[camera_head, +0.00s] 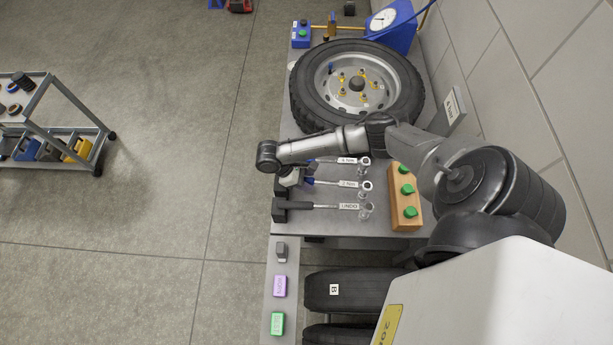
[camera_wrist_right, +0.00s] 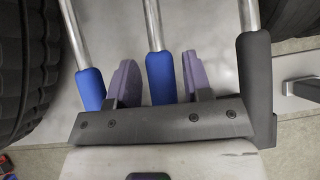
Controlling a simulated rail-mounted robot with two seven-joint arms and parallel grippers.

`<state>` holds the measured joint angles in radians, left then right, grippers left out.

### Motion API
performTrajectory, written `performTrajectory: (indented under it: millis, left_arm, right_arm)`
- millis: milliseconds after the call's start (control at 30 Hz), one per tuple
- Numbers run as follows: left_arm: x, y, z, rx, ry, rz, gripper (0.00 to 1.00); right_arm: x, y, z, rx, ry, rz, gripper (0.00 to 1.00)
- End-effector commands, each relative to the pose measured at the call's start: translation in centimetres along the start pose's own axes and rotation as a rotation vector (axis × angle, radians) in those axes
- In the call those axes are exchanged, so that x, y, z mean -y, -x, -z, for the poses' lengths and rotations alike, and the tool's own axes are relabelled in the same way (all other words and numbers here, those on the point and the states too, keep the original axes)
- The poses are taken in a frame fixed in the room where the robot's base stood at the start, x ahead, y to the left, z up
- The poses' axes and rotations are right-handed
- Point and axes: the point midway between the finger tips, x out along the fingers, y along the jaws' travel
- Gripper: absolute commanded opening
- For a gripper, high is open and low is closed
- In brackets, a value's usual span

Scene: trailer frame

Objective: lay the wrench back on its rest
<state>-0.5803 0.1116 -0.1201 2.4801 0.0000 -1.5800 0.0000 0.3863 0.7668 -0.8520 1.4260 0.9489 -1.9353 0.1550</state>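Three wrenches lie side by side on the bench. The upper blue-handled one (camera_head: 347,160) and the middle blue-handled one (camera_head: 349,184) carry Nm labels. The nearest, black-handled one (camera_head: 348,206) is marked UNDO. Their ring ends lie to the right, by small clear supports. My right gripper (camera_head: 297,180) is over the handle ends. In the right wrist view my right gripper (camera_wrist_right: 161,82) is open, its purple pads on either side of the middle blue handle (camera_wrist_right: 160,72), with small gaps. The other blue handle (camera_wrist_right: 90,88) and the black handle (camera_wrist_right: 254,75) lie outside the pads. My left gripper is out of view.
A wheel (camera_head: 310,98) lies on the bench beyond the wrenches. A wooden block (camera_head: 405,215) with green knobs stands right of them. Tyres (camera_head: 350,290) are below, with small coloured boxes (camera_head: 279,287) along the strip. The wall (camera_head: 500,60) bounds the right.

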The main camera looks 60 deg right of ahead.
Motion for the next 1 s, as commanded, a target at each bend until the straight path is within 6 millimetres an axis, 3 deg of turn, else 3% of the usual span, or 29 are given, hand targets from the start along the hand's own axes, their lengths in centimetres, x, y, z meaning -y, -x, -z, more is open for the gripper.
performTrajectory:
  millis: [100,467,1000]
  left_arm:
    - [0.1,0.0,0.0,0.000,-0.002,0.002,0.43]
    - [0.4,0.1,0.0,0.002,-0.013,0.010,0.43]
    - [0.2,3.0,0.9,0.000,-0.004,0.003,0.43]
  right_arm:
    - [0.0,0.0,0.0,0.000,0.000,0.000,0.57]
    - [0.0,0.8,0.0,-0.002,0.000,0.000,0.57]
    - [0.0,10.8,-0.1,-0.003,0.000,-0.002,0.57]
